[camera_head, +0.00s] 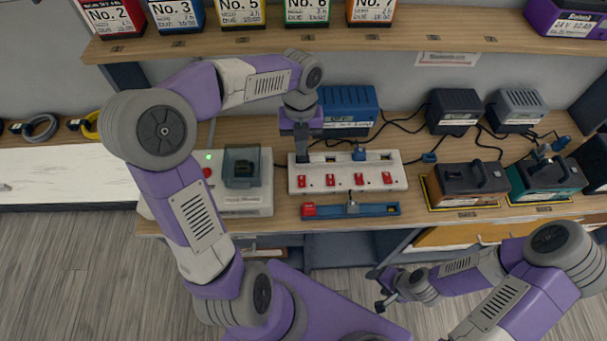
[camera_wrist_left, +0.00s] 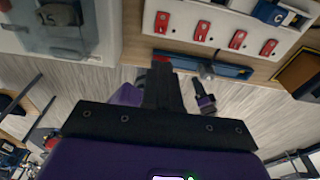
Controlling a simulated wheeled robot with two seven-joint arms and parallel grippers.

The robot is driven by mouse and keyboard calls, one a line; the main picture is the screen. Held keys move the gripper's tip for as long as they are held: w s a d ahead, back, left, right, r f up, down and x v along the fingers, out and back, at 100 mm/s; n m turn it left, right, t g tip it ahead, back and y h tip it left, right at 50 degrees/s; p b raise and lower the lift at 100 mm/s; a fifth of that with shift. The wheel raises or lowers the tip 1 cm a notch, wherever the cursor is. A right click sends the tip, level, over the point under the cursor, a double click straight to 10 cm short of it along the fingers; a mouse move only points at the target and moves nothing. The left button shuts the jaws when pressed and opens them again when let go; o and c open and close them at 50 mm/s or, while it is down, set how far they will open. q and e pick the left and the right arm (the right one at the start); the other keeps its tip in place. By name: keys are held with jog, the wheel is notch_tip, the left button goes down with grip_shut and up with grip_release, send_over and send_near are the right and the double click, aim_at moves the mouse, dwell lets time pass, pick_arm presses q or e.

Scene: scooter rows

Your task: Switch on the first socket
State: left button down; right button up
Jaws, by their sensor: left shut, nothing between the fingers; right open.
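A white power strip (camera_head: 347,186) lies on the bench with a row of several red switches. The leftmost switch (camera_head: 302,181) is at the strip's left end and also shows in the left wrist view (camera_wrist_left: 162,22). The tilt of the switches is too small to tell. A blue plug (camera_head: 359,154) sits in a socket further right. My left gripper (camera_head: 301,159) is shut and empty, pointing down over the strip's left end, just behind the leftmost switch; I cannot tell whether it touches. My right gripper (camera_head: 377,291) is open and empty, low in front of the bench.
A white device with a green light (camera_head: 241,198) stands left of the strip. A blue bar with a red end (camera_head: 352,210) lies in front of it. A blue box (camera_head: 348,108) stands behind. Dark chargers (camera_head: 467,184) and cables are to the right. A shelf (camera_head: 300,43) runs above.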

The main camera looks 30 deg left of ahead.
aim_at(303, 186)
pick_arm(q)
jog(key=f+b, duration=0.1)
jog(key=f, duration=0.3)
jog(key=f+b, duration=0.2)
jog(key=f, duration=0.3)
jog(key=s+d+f+b, duration=0.1)
jog(key=f+b, duration=0.1)
jog(key=f, duration=0.3)
jog(key=shift+s, duration=0.1)
jog(key=shift+b, duration=0.3)
